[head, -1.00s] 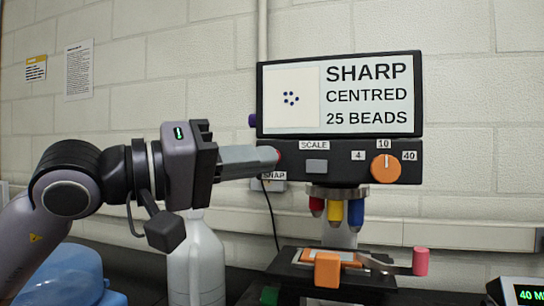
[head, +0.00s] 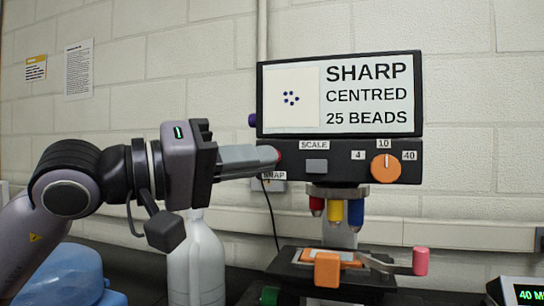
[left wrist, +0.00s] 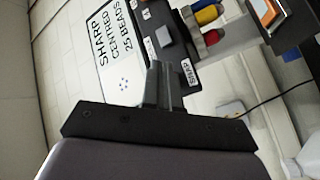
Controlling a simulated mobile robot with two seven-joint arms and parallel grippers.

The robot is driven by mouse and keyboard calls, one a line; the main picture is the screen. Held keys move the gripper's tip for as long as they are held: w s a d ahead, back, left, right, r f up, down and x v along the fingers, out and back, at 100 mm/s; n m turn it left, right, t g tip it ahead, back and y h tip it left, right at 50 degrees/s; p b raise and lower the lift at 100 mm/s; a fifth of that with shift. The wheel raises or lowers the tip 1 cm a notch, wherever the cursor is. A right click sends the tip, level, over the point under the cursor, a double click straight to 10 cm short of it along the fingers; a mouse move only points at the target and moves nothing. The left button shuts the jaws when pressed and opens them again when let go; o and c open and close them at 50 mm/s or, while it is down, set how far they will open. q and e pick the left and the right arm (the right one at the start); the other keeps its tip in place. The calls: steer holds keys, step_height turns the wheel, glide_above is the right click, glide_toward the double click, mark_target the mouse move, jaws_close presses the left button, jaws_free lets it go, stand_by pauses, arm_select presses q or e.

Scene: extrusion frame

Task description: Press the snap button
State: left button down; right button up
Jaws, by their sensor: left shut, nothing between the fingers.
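The microscope's black control panel (head: 345,177) carries a grey SCALE button (head: 317,166), an orange dial (head: 386,167) and a SNAP label (head: 274,176) at its left end. My left gripper (head: 272,155) is shut and empty, with its fingertips at the panel's left end, just above the SNAP label. In the left wrist view the shut fingers (left wrist: 160,85) reach to the panel beside the label. My right gripper is not in view.
The screen (head: 339,94) above reads SHARP, CENTRED, 25 BEADS. Red, yellow and blue objectives hang over the stage (head: 337,285). A white bottle (head: 196,265) stands below my left gripper, and a blue object (head: 70,275) lies at lower left.

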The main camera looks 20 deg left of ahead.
arm_select(q)
steer(key=shift+w, duration=0.1)
stand_by(0.5)
steer(key=shift+w, duration=0.35)
steer(key=shift+w, duration=0.4)
stand_by(0.6)
steer(key=shift+s, duration=0.1)
steer(key=shift+s+b, duration=0.4)
steer(key=shift+s, duration=0.35)
steer(key=shift+s+a+b, duration=0.1)
steer(key=shift+s+b, duration=0.9)
steer(key=shift+s, duration=1.5)
